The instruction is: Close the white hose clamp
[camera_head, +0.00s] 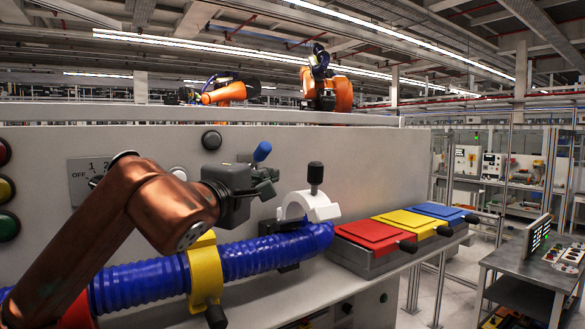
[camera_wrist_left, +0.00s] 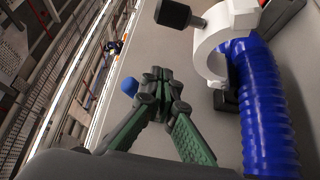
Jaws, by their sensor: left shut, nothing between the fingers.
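The white hose clamp (camera_head: 297,206) sits near the right end of the ribbed blue hose (camera_head: 262,257). Its curved white arm stands raised above the hose, with its black knob (camera_head: 315,172) pointing up. In the left wrist view the white clamp (camera_wrist_left: 207,50) shows as a curved hook beside the hose (camera_wrist_left: 262,110), its black knob (camera_wrist_left: 172,13) sticking out left. My left gripper (camera_head: 268,182) is shut and empty, to the left of the clamp and apart from it. Its closed fingers (camera_wrist_left: 157,78) also show in the left wrist view. My right gripper is not in view.
A yellow clamp (camera_head: 205,270) wraps the hose, its black knob (camera_head: 216,316) low. A red clamp (camera_head: 78,312) is further left. A blue-knobbed lever (camera_head: 262,151) shows behind my gripper. Red (camera_head: 375,235), yellow (camera_head: 410,222) and blue (camera_head: 433,212) lidded boxes stand right.

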